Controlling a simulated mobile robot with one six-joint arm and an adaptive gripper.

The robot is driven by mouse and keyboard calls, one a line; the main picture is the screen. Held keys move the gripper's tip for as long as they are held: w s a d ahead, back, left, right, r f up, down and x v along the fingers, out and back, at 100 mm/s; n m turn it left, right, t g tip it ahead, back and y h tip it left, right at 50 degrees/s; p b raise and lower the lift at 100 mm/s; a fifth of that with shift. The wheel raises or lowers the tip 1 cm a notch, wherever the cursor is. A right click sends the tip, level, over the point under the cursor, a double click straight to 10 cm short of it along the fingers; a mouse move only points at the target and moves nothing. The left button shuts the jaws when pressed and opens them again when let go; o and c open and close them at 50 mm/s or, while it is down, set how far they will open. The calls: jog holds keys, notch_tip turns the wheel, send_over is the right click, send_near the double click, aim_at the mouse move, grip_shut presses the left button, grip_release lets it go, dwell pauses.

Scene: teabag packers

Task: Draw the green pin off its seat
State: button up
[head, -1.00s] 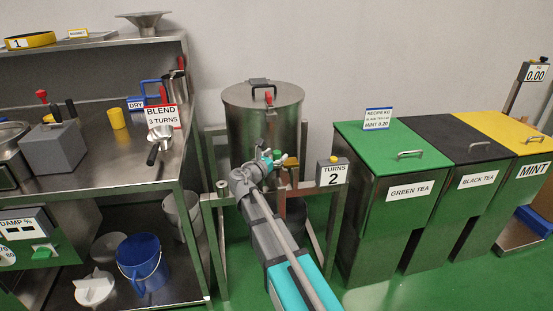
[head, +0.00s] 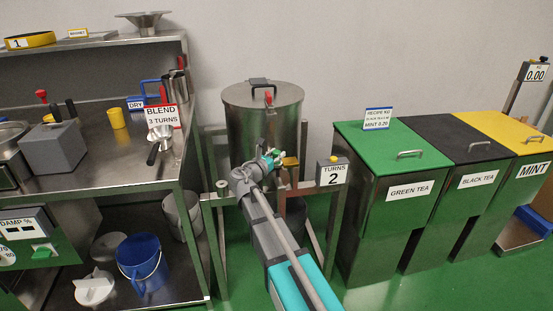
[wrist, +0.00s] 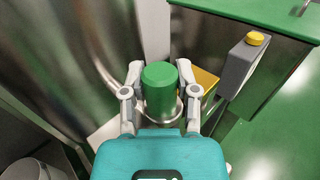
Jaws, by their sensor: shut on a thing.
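The green pin (wrist: 160,92) stands between the two fingers of my gripper (wrist: 160,68) in the wrist view, its round green top facing the camera. The fingers are shut on its sides. A pale metal ring (wrist: 179,110) shows around its lower part; whether the pin still sits in its seat is hidden. In the head view my gripper (head: 273,157) is in front of the steel drum (head: 262,125), and the pin cannot be made out clearly there.
A yellow block (wrist: 206,80) is close to the right finger. The turns counter (head: 333,172) reads 2 and stands to the right; its grey box and yellow button show in the wrist view (wrist: 241,66). The green tea bin (head: 385,165) is farther right, the steel bench (head: 100,183) left.

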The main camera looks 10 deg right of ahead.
grip_shut()
jog(key=shift+r, duration=0.1)
notch_tip(320, 180, up, 10)
jog(key=p, duration=1)
